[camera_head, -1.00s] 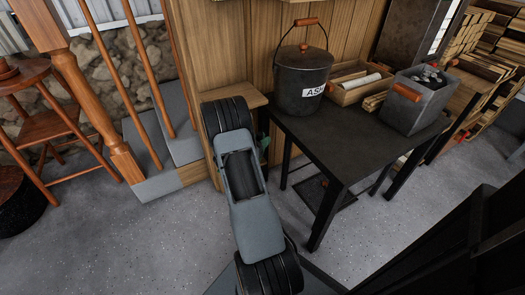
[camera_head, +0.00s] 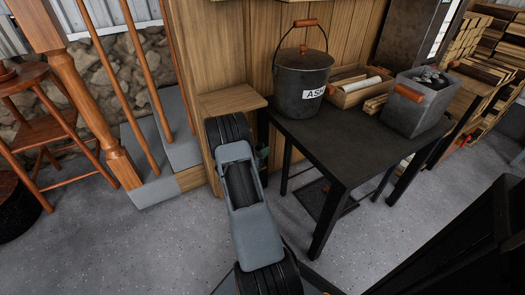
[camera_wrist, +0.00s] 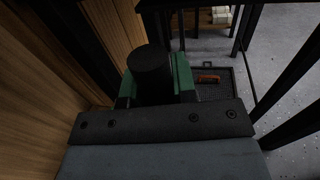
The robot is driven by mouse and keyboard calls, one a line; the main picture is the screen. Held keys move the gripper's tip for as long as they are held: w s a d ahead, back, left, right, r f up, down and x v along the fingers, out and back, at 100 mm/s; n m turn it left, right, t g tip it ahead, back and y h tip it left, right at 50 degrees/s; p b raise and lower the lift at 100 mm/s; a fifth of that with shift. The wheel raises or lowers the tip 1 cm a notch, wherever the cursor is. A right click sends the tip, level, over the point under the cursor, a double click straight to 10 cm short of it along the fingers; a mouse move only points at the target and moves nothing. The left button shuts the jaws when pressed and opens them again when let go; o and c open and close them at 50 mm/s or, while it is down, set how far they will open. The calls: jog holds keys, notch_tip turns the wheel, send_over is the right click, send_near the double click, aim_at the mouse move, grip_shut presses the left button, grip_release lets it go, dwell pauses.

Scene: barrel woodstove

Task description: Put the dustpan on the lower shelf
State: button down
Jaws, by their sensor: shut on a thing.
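My gripper (camera_wrist: 155,98) is shut, in the lower middle of the wrist view. In the head view my arm covers the gripper, and only a small greenish patch (camera_head: 262,154) shows beside the table leg. A small wooden shelf (camera_head: 232,101) juts from the wood panel just above my wrist. I cannot tell whether this is the lower shelf.
A black table (camera_head: 345,150) stands right of my arm, bearing an ash bucket (camera_head: 302,82), a wooden box (camera_head: 350,92) and a grey bin (camera_head: 415,105). A dark tray (camera_head: 325,198) lies low beneath it, with an orange-brown handle (camera_wrist: 208,78) on it. The wood panel (camera_wrist: 40,100) is close on the left.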

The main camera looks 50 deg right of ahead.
jog(key=shift+f, duration=0.2)
jog(key=c, duration=0.9)
grip_release()
jog(key=shift+r, duration=0.1)
jog(key=w+a+p, duration=0.2)
jog(key=a+p, duration=0.1)
jog(key=a, duration=0.9)
jog(key=s+a+r+m+t+y, duration=0.2)
jog(key=a+r+m+y, duration=0.3)
jog(key=a, duration=0.4)
jog(key=s+a+r+m+t+y, duration=0.2)
jog(key=s+a+r+m+y, duration=0.3)
jog(key=a, duration=0.5)
jog(key=s+a+r+m+t+y, duration=0.2)
jog(key=s+a+r+m+y, duration=0.2)
jog(key=a+r+y, duration=0.3)
jog(key=shift+a+r+m+y, duration=0.15)
jog(key=shift+a+m, duration=0.3)
jog(key=shift+a, duration=0.25)
jog(key=shift+a+r+m+y, duration=0.15)
jog(key=shift+a+m, duration=0.3)
jog(key=shift+a, duration=0.25)
